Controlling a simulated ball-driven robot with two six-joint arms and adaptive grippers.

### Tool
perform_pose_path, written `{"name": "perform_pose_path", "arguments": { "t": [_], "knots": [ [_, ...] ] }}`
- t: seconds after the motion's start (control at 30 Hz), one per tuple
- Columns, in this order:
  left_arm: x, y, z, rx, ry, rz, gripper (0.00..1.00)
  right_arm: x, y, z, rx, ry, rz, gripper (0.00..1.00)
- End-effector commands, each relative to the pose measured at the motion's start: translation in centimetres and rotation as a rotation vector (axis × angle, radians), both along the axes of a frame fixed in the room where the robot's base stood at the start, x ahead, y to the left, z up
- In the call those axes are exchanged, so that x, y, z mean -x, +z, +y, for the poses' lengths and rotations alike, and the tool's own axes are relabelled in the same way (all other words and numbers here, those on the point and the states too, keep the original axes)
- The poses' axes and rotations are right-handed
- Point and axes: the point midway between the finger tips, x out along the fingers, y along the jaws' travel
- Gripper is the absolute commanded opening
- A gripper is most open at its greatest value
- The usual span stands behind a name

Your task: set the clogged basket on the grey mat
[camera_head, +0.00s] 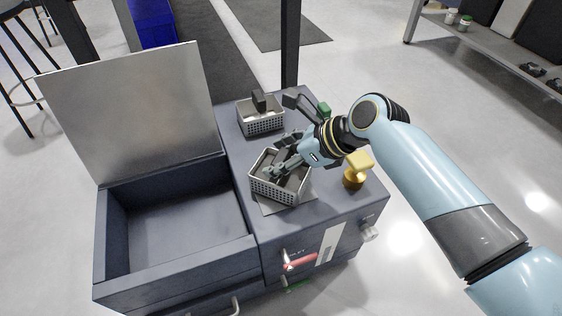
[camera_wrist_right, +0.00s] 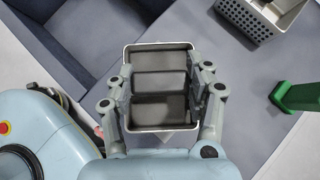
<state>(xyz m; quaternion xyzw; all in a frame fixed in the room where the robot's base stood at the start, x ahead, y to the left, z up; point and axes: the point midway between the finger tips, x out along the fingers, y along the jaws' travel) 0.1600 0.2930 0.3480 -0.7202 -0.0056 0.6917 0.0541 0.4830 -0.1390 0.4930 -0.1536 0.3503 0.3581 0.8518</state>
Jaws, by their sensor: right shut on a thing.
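A grey perforated basket (camera_head: 266,190) is at the front of the cabinet top, with dark grey matter inside. In the right wrist view the basket (camera_wrist_right: 158,46) sits between the fingers of my right gripper (camera_wrist_right: 160,85). My right gripper (camera_head: 280,168) is shut on the basket and partly covers it in the head view. The grey mat (camera_head: 290,208) shows as a strip in front of and below the basket. I cannot tell whether the basket touches the mat. My left gripper is not in view.
A second perforated basket (camera_head: 261,126) with a dark block stands behind; it also shows in the right wrist view (camera_wrist_right: 245,18). A green object (camera_head: 323,109) and a yellow-topped object (camera_head: 356,168) stand to the right. An open bin with raised lid (camera_head: 135,110) is left.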

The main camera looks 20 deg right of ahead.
Motion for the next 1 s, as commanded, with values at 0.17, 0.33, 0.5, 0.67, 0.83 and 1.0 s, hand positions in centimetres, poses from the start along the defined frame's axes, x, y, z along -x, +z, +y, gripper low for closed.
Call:
{"name": "perform_pose_path", "arguments": {
  "t": [0.17, 0.33, 0.5, 0.67, 0.83, 1.0],
  "knots": [
    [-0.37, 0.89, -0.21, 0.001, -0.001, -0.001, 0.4, -0.06, -0.4, -0.01, 0.0, 0.0, -0.002, 0.0],
    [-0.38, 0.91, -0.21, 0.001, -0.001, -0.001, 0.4, -0.07, -0.31, -0.01, 0.0, 0.0, -0.002, 0.0],
    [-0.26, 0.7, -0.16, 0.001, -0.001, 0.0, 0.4, -0.05, -0.61, -0.02, 0.0, -0.001, -0.001, 0.55],
    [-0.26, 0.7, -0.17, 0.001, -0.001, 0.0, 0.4, -0.04, -0.62, -0.02, 0.0, -0.001, -0.001, 0.76],
    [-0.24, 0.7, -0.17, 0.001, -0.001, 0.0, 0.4, -0.04, -0.62, -0.02, 0.0, -0.001, -0.001, 0.76],
    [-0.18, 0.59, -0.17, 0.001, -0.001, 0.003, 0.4, -0.04, -0.32, -0.02, 0.0, 0.0, -0.002, 0.76]
  ]
}}
